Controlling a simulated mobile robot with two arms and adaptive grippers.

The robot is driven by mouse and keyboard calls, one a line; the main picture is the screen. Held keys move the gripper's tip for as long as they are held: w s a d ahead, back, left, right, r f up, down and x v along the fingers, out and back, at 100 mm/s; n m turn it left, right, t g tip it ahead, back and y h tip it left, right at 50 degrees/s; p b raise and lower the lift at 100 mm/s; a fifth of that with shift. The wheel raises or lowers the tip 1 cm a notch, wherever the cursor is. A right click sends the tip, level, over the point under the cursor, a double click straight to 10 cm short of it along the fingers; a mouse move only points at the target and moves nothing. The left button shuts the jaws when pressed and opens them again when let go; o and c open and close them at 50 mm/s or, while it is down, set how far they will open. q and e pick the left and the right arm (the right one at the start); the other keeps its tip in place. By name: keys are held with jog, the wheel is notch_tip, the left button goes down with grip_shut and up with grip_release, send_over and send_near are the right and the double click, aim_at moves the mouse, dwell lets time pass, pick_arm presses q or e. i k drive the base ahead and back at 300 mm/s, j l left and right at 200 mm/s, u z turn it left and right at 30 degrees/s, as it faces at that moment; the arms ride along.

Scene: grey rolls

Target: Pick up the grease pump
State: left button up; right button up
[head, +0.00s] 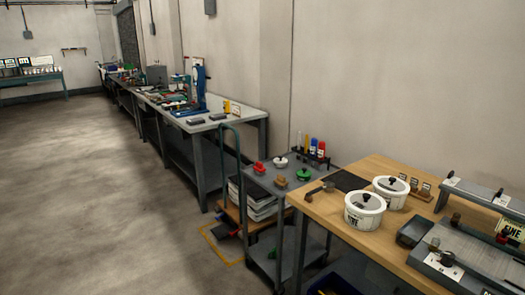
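No grease pump can be made out with certainty. On the grey cart (292,196) in the middle, a rack holds upright slim items, among them a yellow one (305,143), a red one (313,146) and a blue one (321,149). They are too small to identify. A blue upright device (199,88) stands on the grey workbench (228,122) further back, and I cannot tell what it is. Neither my left nor my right gripper is in view.
A wooden-topped bench (325,207) at the right carries two white tubs (365,212) and grey machines (465,255). A low trolley (232,211) with stacked items stands between the benches. Open concrete floor (90,190) fills the left.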

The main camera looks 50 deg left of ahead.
aim_at(313, 145)
jog(key=u, duration=1.1)
jog(key=i+j+z, duration=0.2)
jog(key=i+j, duration=0.2)
jog(key=i, duration=0.05)
